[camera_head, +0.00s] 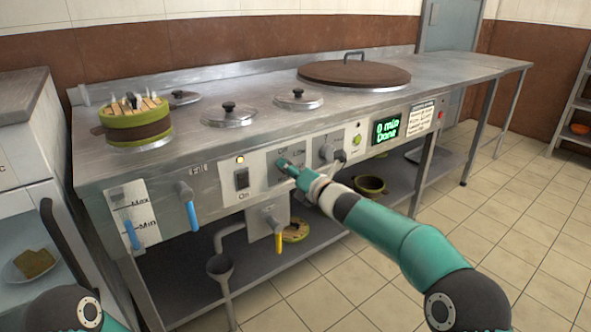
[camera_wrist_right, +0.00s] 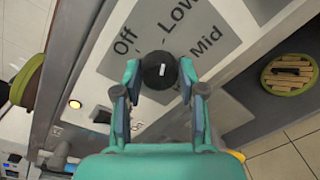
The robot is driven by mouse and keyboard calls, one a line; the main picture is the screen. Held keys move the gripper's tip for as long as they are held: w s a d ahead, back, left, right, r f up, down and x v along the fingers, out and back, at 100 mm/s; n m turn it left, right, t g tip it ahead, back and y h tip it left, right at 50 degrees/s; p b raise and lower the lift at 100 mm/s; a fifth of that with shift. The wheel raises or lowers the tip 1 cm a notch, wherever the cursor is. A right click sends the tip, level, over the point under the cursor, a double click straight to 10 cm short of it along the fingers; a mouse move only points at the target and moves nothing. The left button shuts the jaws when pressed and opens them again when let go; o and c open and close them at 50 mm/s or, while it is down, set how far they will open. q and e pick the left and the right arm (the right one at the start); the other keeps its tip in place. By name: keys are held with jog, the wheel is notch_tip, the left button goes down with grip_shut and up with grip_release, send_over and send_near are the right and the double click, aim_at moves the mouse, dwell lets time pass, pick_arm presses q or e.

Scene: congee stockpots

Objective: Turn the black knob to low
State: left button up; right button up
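The black knob (camera_wrist_right: 160,70) with a short white mark sits on a grey dial plate (camera_wrist_right: 105,62) lettered Off, Low and Mid in the right wrist view. The mark lies at a slant; I cannot tell for sure which word it points to. My right gripper (camera_wrist_right: 160,74) has one fingertip on each side of the knob, apparently touching it. In the head view my right gripper (camera_head: 284,163) reaches the front panel (camera_head: 262,182) and hides the knob. My left gripper is out of view; only part of my left arm shows at lower left.
Beside the dial are a dark switch (camera_head: 242,179) marked On, a lit lamp (camera_head: 240,160) and a green display (camera_head: 386,130) reading "0 min Done". Blue-handled taps (camera_head: 190,212) and a yellow-handled valve (camera_head: 278,241) stick out in front. Lids (camera_head: 228,115) lie on top.

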jog(key=o, duration=0.3)
jog(key=shift+f, duration=0.1)
jog(key=v, duration=1.2)
